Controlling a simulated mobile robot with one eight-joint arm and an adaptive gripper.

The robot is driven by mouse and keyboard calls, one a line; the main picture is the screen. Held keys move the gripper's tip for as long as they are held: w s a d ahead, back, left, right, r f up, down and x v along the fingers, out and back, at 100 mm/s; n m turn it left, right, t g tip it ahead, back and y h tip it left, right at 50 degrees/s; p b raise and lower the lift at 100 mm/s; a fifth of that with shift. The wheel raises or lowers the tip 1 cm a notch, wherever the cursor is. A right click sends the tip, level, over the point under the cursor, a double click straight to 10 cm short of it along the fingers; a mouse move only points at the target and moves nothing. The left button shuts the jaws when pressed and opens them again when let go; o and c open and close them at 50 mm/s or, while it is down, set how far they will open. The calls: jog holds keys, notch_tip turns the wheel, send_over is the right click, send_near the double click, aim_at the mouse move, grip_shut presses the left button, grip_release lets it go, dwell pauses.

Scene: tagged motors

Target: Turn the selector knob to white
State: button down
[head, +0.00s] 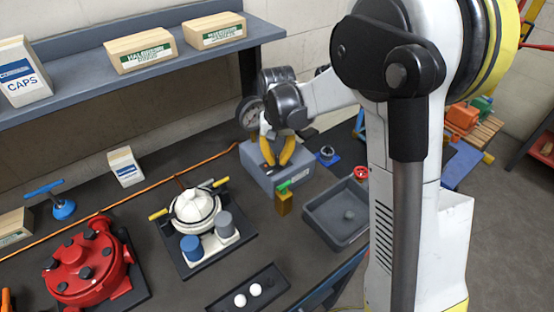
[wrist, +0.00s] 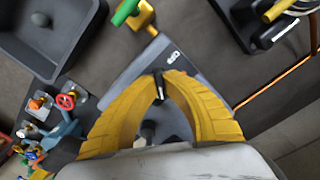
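The grey selector box (head: 262,176) stands on the dark bench, near the middle of the head view. Its sloped face also shows in the wrist view (wrist: 140,70), with small white marks near one edge. My gripper (head: 276,163) reaches down to this box with its two yellow fingers. In the wrist view the fingertips (wrist: 164,77) come close together with the selector knob (wrist: 160,90), a narrow dark piece with a pale line, between them. The fingers look shut on it. They hide much of the dial, so I cannot read which colour it points to.
A green-handled yellow valve (head: 284,200) stands just in front of the box. A grey tray (head: 335,215) is to the right. A white motor (head: 195,208) and a red motor (head: 88,268) stand left. A shelf (head: 150,62) with boxes runs behind.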

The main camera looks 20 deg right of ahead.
aim_at(278, 159)
jog(key=shift+m, duration=1.1)
jog(key=c, duration=1.5)
grip_release()
jog(key=shift+r, duration=0.1)
notch_tip(278, 159, up, 12)
jog(key=shift+s, duration=0.1)
